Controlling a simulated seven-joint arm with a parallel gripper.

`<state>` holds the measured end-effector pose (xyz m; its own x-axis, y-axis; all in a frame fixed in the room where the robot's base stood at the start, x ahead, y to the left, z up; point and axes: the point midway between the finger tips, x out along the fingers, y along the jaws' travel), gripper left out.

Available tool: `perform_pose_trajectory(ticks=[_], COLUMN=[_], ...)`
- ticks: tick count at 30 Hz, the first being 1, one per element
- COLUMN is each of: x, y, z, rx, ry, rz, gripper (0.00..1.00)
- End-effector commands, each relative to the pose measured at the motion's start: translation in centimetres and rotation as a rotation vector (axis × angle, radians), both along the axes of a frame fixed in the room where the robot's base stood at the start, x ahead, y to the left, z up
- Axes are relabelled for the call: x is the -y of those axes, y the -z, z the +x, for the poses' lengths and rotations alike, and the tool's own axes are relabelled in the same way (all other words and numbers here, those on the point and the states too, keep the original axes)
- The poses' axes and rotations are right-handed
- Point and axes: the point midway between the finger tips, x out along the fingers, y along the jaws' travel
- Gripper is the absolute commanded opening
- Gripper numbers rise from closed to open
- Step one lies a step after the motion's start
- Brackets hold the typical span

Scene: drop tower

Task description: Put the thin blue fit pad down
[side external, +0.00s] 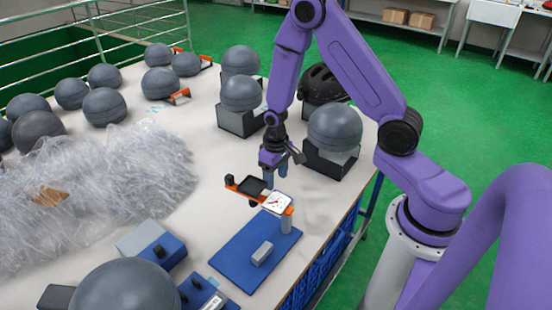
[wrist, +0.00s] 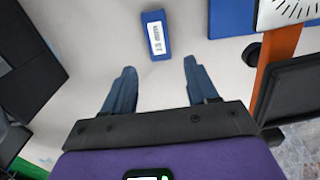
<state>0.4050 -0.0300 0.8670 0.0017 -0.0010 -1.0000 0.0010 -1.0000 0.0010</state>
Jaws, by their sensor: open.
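The thin blue fit pad (wrist: 156,37), a small blue block with a white printed label, lies on the pale tabletop in the wrist view. It is just beyond the fingertips of my gripper (wrist: 160,67), roughly in line with the gap between them. The fingers are apart with nothing between them, and the pad appears clear of both. In the side view my gripper (side external: 276,175) points down low over the table, behind the orange gauge device. I cannot make out the pad in the side view.
The orange device (side external: 231,186) with a white dial stands close to my gripper. A blue mat (side external: 232,262) with a grey block lies nearer the camera. Grey balls on dark stands (side external: 334,160) are behind and to the right. Crumpled clear plastic (side external: 105,185) covers the left.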

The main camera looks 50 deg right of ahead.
Motion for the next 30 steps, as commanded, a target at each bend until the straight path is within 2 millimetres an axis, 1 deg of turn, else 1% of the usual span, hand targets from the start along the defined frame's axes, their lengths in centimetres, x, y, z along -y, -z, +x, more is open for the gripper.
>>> perform_pose_trajectory(ticks=[1, 3, 10, 15, 20, 23, 26, 30], x=[0.0, 0.0, 0.0, 0.0, -0.2, -1.1, -2.8, -5.3], y=[-0.8, -1.9, -4.9, -6.3, -7.0, -7.9, -9.3, -11.7], z=[0.1, 0.0, 0.1, 0.0, -0.2, -0.7, -1.8, -4.5], rx=[0.004, 0.003, 0.004, 0.001, 0.000, 0.003, 0.008, 0.013], ry=[0.000, 0.000, 0.001, 0.001, -0.011, -0.057, -0.143, -0.295], rz=[0.001, 0.000, 0.001, 0.000, 0.000, 0.001, 0.002, 0.004], gripper=[0.58, 0.58, 0.58, 0.58, 0.58, 0.58, 0.58, 0.58])
